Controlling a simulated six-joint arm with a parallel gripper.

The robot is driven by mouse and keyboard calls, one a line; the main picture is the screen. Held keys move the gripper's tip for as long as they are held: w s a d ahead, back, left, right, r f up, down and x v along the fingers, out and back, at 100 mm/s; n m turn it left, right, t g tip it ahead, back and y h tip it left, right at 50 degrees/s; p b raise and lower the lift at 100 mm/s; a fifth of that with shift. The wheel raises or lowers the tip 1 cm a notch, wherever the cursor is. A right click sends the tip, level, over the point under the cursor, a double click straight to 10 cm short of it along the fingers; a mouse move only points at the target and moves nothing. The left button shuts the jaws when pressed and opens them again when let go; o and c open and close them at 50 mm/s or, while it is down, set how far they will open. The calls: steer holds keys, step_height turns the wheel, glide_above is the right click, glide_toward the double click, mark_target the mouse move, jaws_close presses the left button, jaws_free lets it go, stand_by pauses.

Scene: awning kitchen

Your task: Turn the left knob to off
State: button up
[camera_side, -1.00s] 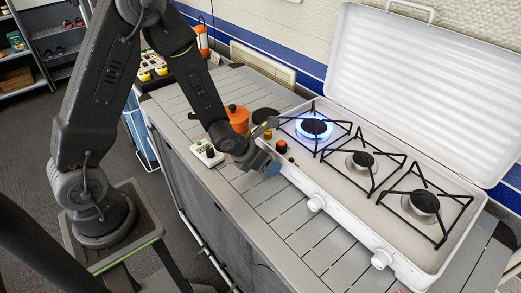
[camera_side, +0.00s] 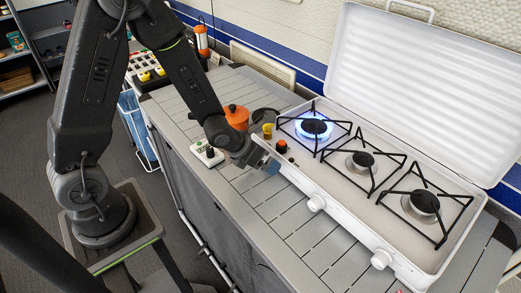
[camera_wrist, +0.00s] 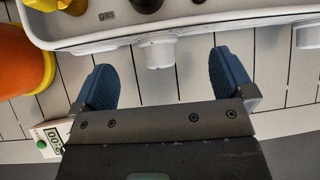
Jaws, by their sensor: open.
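The white stove (camera_side: 345,235) stands on the slatted counter with its lid open. Its left burner (camera_side: 314,128) burns with a blue flame. The left knob (camera_wrist: 159,52) is white and sits on the stove's front face in the wrist view; my gripper hides it in the side view. My gripper (camera_wrist: 161,80) is open and empty, its two blue fingers pointing at the stove front. The knob lies ahead of the gap between the fingertips, roughly centred. I cannot tell the knob's exact angle.
The middle knob (camera_side: 316,203) and right knob (camera_side: 382,258) are along the stove front. An orange pot (camera_side: 236,117), a yellow-topped item (camera_side: 267,130) and a small timer-like device (camera_side: 207,153) stand close to my gripper. The counter's front right is clear.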

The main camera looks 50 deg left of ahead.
steer(key=shift+w+r+v, duration=0.15)
steer(key=shift+v, duration=0.95)
steer(key=shift+w+r+v, duration=0.1)
steer(key=shift+w+v, duration=0.05)
steer(key=shift+v, duration=1)
